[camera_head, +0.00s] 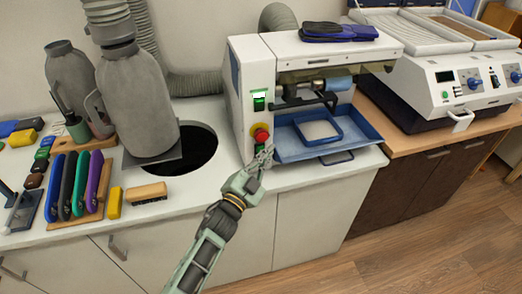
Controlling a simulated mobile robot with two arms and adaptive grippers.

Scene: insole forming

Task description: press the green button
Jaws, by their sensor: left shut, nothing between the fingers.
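The green button (259,104) is on the front left panel of the white press machine (239,75), below a small bright label. A red emergency knob (261,136) on a yellow base sits lower on the same panel. My left gripper (266,152) is shut and empty. Its tips are just below the red knob and well below the green button. Whether the tips touch the panel or the knob, I cannot tell. My right gripper is not in view.
A blue tray (358,147) juts out from the press on the right. Grey bottle-shaped vessels (137,100) and a dark round hole (205,160) lie to the left. Coloured insoles (67,187) and a brush (146,193) lie on the white counter. A second machine (468,82) stands at the right.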

